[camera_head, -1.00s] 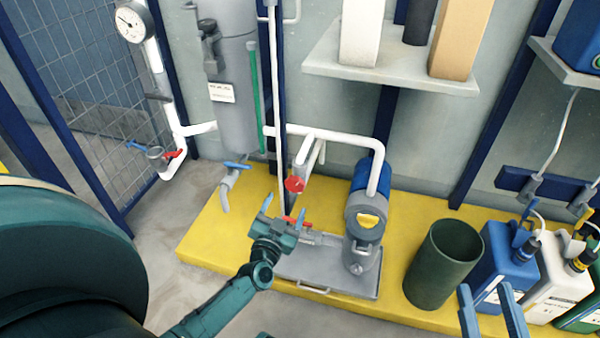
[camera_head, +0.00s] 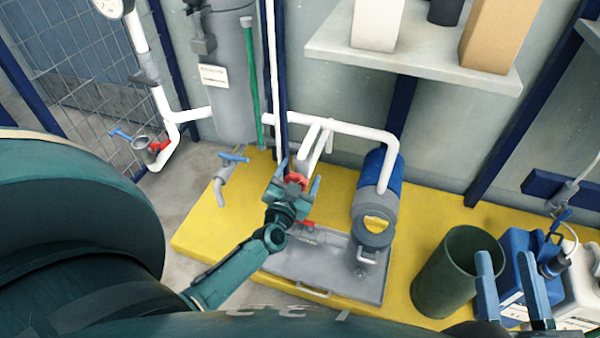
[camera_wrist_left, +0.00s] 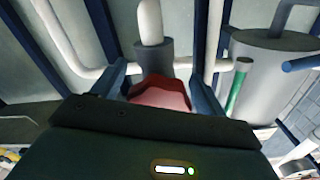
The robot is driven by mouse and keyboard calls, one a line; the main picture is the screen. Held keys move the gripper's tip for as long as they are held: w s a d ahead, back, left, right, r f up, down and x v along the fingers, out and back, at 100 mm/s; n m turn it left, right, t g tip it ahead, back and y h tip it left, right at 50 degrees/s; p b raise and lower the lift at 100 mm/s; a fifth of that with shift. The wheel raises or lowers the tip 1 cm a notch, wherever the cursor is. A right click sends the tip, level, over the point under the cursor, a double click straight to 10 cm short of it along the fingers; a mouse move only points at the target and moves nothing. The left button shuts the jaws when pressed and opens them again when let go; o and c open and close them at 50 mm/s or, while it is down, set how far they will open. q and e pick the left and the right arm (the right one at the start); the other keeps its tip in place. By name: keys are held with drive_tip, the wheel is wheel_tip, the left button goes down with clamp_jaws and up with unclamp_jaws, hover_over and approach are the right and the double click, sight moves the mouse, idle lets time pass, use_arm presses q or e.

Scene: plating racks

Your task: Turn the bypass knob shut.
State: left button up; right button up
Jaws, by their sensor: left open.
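In the left wrist view the red knob (camera_wrist_left: 160,93) fills the gap between the two fingers, partly hidden by the gripper body. I cannot tell whether the fingers touch it.
A pump (camera_head: 378,185) and grey tray (camera_head: 345,272) stand on the yellow platform (camera_head: 205,240). A red lever (camera_head: 306,224) lies just below my left gripper. A blue-handled tap (camera_head: 233,158) is to its left. A dark green bin (camera_head: 455,270) and canisters stand right. A shelf (camera_head: 420,62) hangs above.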

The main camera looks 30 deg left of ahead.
use_arm(q)
drive_tip(key=shift+c, duration=0.4)
drive_tip(key=c, duration=0.9)
drive_tip(key=shift+r+n+p, duration=0.1)
drive_tip(key=shift+n+p, duration=0.35)
drive_tip(key=shift+n, duration=0.45)
drive_tip(key=n, duration=0.3)
drive_tip(key=shift+d+p, duration=0.1)
drive_tip(key=shift+p, duration=0.3)
drive_tip(key=shift+n, duration=1.1)
use_arm(e)
drive_tip(key=shift+d+f+g+h, duration=0.1)
drive_tip(key=shift+f+g+h, duration=0.2)
drive_tip(key=shift+f, duration=0.05)
